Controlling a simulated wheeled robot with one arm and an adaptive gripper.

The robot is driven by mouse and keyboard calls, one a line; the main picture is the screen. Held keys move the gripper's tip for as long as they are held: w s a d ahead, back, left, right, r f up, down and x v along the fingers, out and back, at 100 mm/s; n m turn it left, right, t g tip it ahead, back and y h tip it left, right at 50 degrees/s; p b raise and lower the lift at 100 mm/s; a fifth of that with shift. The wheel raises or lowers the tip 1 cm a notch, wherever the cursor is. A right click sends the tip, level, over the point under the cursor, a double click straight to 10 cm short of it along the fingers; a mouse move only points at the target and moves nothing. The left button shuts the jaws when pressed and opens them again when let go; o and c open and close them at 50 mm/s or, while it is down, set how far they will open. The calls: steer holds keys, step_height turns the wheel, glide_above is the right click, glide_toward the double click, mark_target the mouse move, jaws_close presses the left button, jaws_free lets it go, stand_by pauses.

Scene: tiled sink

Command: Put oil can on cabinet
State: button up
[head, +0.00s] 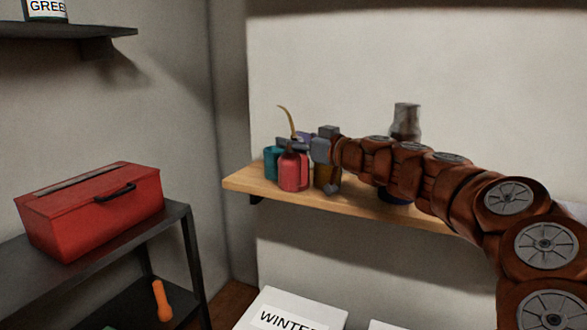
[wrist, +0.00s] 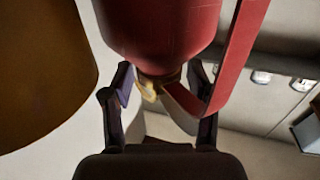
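The red oil can (head: 293,173), with a dark top and a long curved tan spout, stands on the wooden wall shelf. My gripper (head: 303,141) reaches in from the right at the height of the can's top. In the wrist view the red can (wrist: 160,30) fills the top middle, with its brass-coloured neck and red handle between the fingers of my gripper (wrist: 163,90). The fingers are apart, with gaps beside the neck; no firm grip shows. A dark metal cabinet-like unit (head: 187,235) stands at left.
A teal can (head: 271,164) is just left of the oil can, and an amber container (head: 322,177) is right of it, close to my gripper. A red toolbox (head: 95,207) sits on the dark unit. The wooden shelf (head: 245,181) has a bare left end.

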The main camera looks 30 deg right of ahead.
jaws_close()
steer(key=shift+r, duration=0.1)
stand_by(0.6)
